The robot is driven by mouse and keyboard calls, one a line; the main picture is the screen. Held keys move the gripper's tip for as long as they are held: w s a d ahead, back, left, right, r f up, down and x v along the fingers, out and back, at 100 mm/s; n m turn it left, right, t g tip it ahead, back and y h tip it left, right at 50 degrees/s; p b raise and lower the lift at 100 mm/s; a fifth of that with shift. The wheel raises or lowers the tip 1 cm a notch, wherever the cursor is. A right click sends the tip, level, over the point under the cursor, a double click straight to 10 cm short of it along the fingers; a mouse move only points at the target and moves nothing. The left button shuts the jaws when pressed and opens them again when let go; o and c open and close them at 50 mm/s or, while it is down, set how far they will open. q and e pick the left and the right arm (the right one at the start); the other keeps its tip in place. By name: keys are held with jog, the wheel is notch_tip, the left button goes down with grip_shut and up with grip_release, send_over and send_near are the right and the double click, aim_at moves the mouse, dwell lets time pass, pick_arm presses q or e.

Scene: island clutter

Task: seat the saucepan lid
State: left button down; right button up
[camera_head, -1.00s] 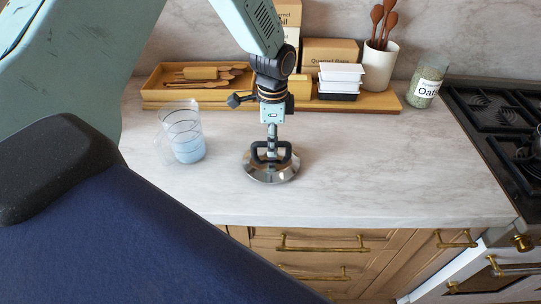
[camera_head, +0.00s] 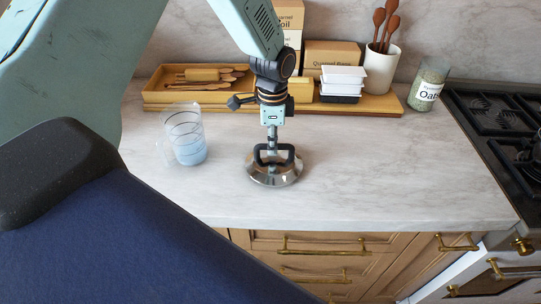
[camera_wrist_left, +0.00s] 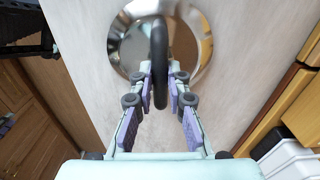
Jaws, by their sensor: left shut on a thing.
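The saucepan lid (camera_head: 273,172) is a shiny metal disc with a black loop handle, low over the pale marble counter or on it; I cannot tell which. My left gripper (camera_head: 272,150) comes down from above and is shut on the lid's handle. In the left wrist view the lid (camera_wrist_left: 122,45) lies beyond the fingers, and my left gripper (camera_wrist_left: 160,85) has its purple pads on either side of the black handle. No saucepan shows in any view; the lid hides what is under it. My right gripper is not in view.
A glass jug (camera_head: 186,135) with blue liquid stands left of the lid. Behind are a wooden tray (camera_head: 160,97), stacked containers (camera_head: 341,82), a utensil crock (camera_head: 381,70) and an oats jar (camera_head: 428,85). The stove (camera_head: 495,125) is at right. The counter right of the lid is clear.

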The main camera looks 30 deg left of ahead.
pick_arm(q)
jog(key=shift+w+d+r, duration=0.1)
jog(key=shift+d+r, duration=0.1)
jog(key=shift+d, duration=0.05)
jog(key=shift+a+r+p, duration=0.2)
jog(key=shift+r+p, duration=0.7)
jog(key=shift+p, duration=0.2)
jog(key=shift+d+r+p, duration=0.15)
jog(key=shift+r+p, duration=0.65)
jog(key=shift+r, duration=0.1)
jog(key=shift+r+p, duration=0.4)
jog(key=shift+r, duration=0.15)
